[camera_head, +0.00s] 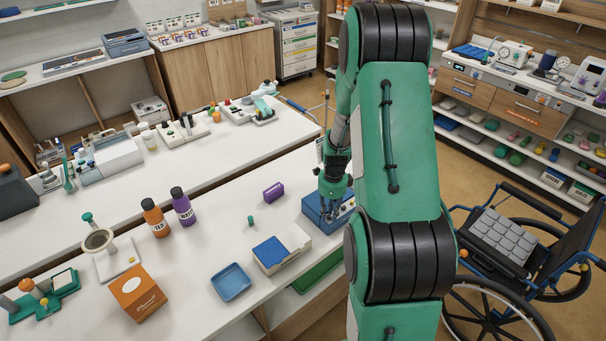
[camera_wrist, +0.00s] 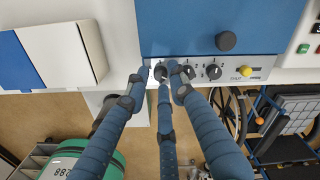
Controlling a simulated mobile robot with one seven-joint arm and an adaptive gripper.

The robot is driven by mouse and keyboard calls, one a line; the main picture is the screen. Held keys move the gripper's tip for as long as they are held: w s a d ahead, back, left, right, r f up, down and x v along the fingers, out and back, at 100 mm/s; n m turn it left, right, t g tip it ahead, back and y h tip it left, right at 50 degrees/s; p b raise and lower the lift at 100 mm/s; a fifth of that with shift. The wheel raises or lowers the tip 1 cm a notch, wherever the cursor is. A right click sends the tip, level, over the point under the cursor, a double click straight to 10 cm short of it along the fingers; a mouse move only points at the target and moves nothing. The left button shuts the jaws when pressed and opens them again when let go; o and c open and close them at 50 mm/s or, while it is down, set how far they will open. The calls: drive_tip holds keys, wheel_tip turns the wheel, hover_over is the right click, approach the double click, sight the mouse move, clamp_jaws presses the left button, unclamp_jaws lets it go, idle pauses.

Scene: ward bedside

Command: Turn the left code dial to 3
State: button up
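The blue box (camera_head: 316,209) stands at the right end of the near white bench. In the wrist view its pale front panel (camera_wrist: 271,62) carries a row of small dark dials. The left code dial (camera_wrist: 159,72) is partly hidden by my fingers. The middle dial (camera_wrist: 189,72) and right dial (camera_wrist: 213,72) show beside it. My gripper (camera_head: 330,209) is down at the box. In the wrist view my gripper (camera_wrist: 159,74) has its fingertips spread on both sides of the left dial. Contact and the dial's setting are not clear.
A round black knob (camera_wrist: 226,41) and a yellow button (camera_wrist: 246,71) are on the box. A blue-and-white box (camera_head: 281,250) and a purple block (camera_head: 273,191) are on the bench nearby. A wheelchair (camera_head: 520,245) stands to the right.

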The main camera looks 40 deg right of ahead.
sight(329, 216)
wheel_tip(329, 216, up, 13)
drive_tip(key=p, duration=0.2)
drive_tip(key=a+r+m, duration=0.6)
drive_tip(key=r+m, duration=0.1)
drive_tip(key=m, duration=0.9)
drive_tip(key=a+r+m+t, duration=0.1)
drive_tip(key=a+r+m, duration=0.5)
drive_tip(key=m, duration=1.1)
drive_tip(key=shift+a+r+h+p, duration=0.35)
drive_tip(key=shift+r+h+p, duration=0.05)
drive_tip(key=shift+p, duration=0.05)
idle(0.7)
drive_tip(key=shift+w, duration=0.1)
idle(0.4)
